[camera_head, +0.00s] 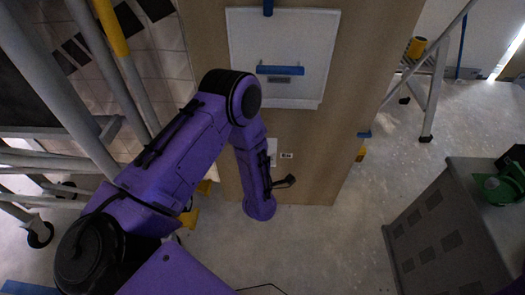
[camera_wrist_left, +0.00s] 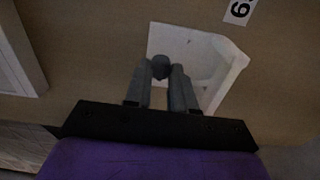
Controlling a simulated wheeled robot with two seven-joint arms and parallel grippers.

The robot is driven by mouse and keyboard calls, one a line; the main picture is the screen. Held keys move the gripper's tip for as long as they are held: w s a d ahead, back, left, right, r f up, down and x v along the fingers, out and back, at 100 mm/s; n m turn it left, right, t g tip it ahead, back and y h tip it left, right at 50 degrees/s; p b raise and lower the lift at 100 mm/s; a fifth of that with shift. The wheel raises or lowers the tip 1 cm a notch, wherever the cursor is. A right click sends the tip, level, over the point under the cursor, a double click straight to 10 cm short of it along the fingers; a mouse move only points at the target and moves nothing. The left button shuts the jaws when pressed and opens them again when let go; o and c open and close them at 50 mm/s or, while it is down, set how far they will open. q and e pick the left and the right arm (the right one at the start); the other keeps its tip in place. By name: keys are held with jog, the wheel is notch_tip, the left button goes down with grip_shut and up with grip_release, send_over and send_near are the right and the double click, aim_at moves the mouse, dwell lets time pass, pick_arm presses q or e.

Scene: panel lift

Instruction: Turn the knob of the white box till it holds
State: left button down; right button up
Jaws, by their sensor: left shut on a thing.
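The white box (camera_wrist_left: 212,62) is mounted on the wooden panel and shows in the left wrist view. In the head view a sliver of the box (camera_head: 272,146) shows beside my purple left forearm. Its dark grey round knob (camera_wrist_left: 160,66) sits at the fingertips of my left gripper (camera_wrist_left: 161,73). The two grey fingers are shut on the knob, one on each side. In the head view my arm hides the knob and the left gripper. The knob's turn angle cannot be told. My right gripper is in neither view.
The wooden panel (camera_head: 345,125) carries a white board (camera_head: 250,40) with blue handles above the box. A small number label (camera_wrist_left: 238,11) is near the box. Grey rails (camera_head: 60,80) stand at left, a grey cabinet (camera_head: 445,235) at right.

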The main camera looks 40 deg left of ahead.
pick_arm(q)
jog(key=shift+s+a, duration=0.1)
jog(key=c, duration=0.9)
grip_release()
jog(key=p+v, duration=0.2)
jog(key=v, duration=0.8)
jog(key=shift+s+d+f, duration=0.1)
jog(key=shift+s+d, duration=0.1)
jog(key=shift+d, duration=0.05)
